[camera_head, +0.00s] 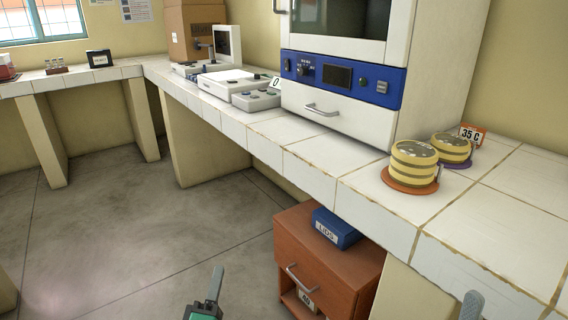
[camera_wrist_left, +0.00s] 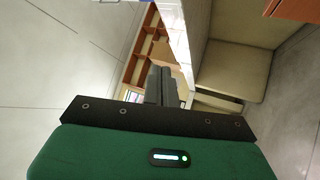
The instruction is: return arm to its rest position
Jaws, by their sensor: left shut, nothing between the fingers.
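My left gripper (camera_head: 214,284) shows at the bottom of the head view, left of the wooden cabinet and over the open floor. Its fingers are together with nothing between them. In the left wrist view the closed fingers (camera_wrist_left: 158,85) point away past the dark bar of the green gripper body. A grey tip (camera_head: 472,306) at the bottom right edge of the head view looks like part of my right gripper; too little of it shows to tell its opening.
A tiled bench (camera_head: 310,155) carries an incubator (camera_head: 345,85) with a blue panel and stacked yellow dishes (camera_head: 413,165) on a coaster. Below is a wooden drawer cabinet (camera_head: 318,262) with a blue box (camera_head: 336,228) on top. The grey floor (camera_head: 110,240) at left is clear.

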